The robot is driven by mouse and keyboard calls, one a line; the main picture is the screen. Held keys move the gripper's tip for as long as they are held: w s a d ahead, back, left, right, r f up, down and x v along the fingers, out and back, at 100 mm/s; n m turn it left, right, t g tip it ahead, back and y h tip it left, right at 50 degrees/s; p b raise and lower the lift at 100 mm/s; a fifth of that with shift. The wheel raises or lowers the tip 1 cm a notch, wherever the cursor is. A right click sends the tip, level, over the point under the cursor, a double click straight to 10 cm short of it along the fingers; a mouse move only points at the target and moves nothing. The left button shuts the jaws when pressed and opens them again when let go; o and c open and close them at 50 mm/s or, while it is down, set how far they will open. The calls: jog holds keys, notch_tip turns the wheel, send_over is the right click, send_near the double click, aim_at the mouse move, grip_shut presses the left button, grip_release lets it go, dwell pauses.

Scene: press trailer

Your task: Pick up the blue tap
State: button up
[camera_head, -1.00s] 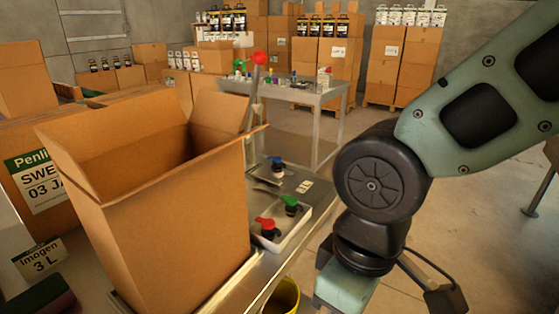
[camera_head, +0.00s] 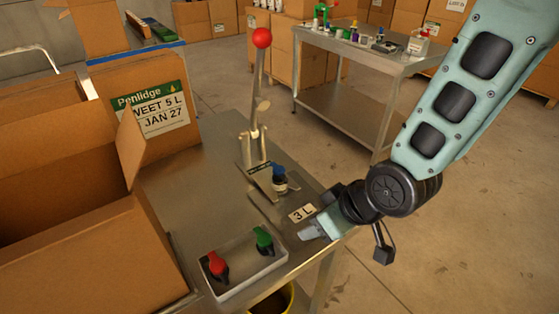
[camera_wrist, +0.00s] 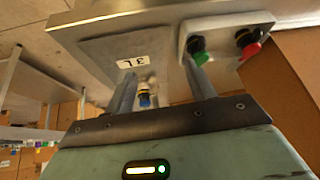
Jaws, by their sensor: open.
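The blue tap (camera_head: 279,177) sits on the metal bench at the foot of the lever press, behind the "3 L" label in the head view. It also shows in the wrist view (camera_wrist: 145,100), where it appears between my fingers, its lower part cut off by my gripper body. My gripper (camera_head: 308,233) is over the bench edge, in front and to the right of the blue tap. In the wrist view my gripper (camera_wrist: 165,82) is open, with two separated fingers and nothing held.
A shallow tray (camera_head: 225,291) holds a red tap (camera_head: 217,264) and a green tap (camera_head: 264,239). The lever press (camera_head: 258,130) with a red knob stands behind the blue tap. An open carton (camera_head: 100,255) fills the left. A yellow bucket (camera_head: 282,300) stands below the bench.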

jog(key=w+t+y, duration=0.1)
jog(key=w+t, duration=0.1)
jog(key=w+m+t+y, duration=0.1)
jog(key=w+t, duration=0.1)
jog(key=w, duration=0.1)
jog(key=w+f+t, duration=0.1)
jog(key=w+t, duration=0.2)
jog(key=shift+w+d+f+m+y+p, duration=0.1)
jog(key=shift+w+d+m+y+p, duration=0.1)
jog(key=shift+m+y+p, duration=0.15)
jog(key=b, duration=0.2)
jog(key=w+b, duration=0.1)
jog(key=b, duration=0.1)
jog(key=shift+a+f, duration=0.2)
jog(key=shift+a, duration=0.15)
jog(key=b, duration=0.3)
jog(key=shift+w+a+f, duration=0.1)
jog(key=shift+w+a, duration=0.1)
jog(key=shift+w, duration=0.05)
jog(key=shift+a+b, duration=0.1)
jog(key=shift+b, duration=0.3)
